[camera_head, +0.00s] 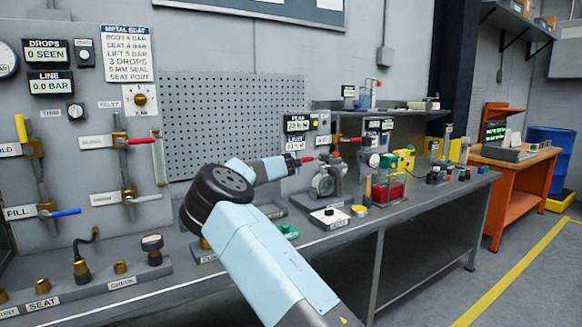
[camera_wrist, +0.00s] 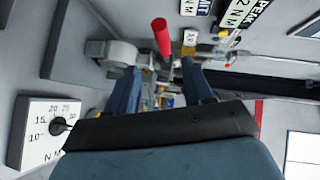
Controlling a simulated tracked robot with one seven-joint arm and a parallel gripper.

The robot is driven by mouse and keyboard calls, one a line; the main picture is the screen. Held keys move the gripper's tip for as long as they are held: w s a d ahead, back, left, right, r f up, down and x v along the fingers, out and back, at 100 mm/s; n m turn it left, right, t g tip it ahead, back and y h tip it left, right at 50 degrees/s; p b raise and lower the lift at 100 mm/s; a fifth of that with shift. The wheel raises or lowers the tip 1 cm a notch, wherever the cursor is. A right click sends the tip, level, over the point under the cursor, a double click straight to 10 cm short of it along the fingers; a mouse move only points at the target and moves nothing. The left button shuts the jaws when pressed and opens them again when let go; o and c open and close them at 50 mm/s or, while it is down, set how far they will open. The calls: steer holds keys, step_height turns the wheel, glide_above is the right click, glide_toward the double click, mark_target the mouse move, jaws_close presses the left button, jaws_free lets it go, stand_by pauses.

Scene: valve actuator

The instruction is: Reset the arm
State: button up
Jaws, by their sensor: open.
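My arm (camera_head: 262,255) is pale blue with a dark joint and reaches over the bench. Its far end points right toward a grey valve actuator (camera_head: 328,180). In the wrist view my gripper (camera_wrist: 160,75) is open, with two blue fingers apart and nothing held between them. A red-ended handle (camera_wrist: 162,38) shows beyond the fingertips; I cannot tell how far off it is. In the head view the fingers are small and hard to make out.
The bench (camera_head: 425,205) carries a white dial box (camera_head: 328,217), which also shows in the wrist view (camera_wrist: 45,130). A red container (camera_head: 388,190) and yellow device (camera_head: 405,158) stand to the right. Valves and gauges line the left wall panel. An orange desk (camera_head: 510,178) stands far right.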

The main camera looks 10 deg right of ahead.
steer(key=s+d+r+n+g+y, duration=0.1)
steer(key=s+d+n+g+y, duration=0.25)
steer(key=s+d, duration=0.85)
steer(key=s+a+r+n+g+y, duration=0.1)
steer(key=s+a+r+n+y, duration=0.2)
steer(key=s, duration=0.9)
steer(key=s+a+r+n+g+y, duration=0.15)
steer(key=s+a+n, duration=0.35)
steer(key=s, duration=0.6)
steer(key=s+a+r+n+g+y, duration=0.1)
steer(key=s+a+r+n+y, duration=0.3)
steer(key=s, duration=0.8)
steer(key=s+a+f+n+g+h, duration=0.1)
steer(key=s+f+n+h, duration=0.1)
steer(key=s, duration=1)
steer(key=s+a+f+n+h, duration=0.1)
steer(key=s+f+n+h, duration=0.2)
steer(key=s, duration=0.9)
steer(key=shift+a+f+g, duration=0.4)
steer(key=shift+f, duration=0.15)
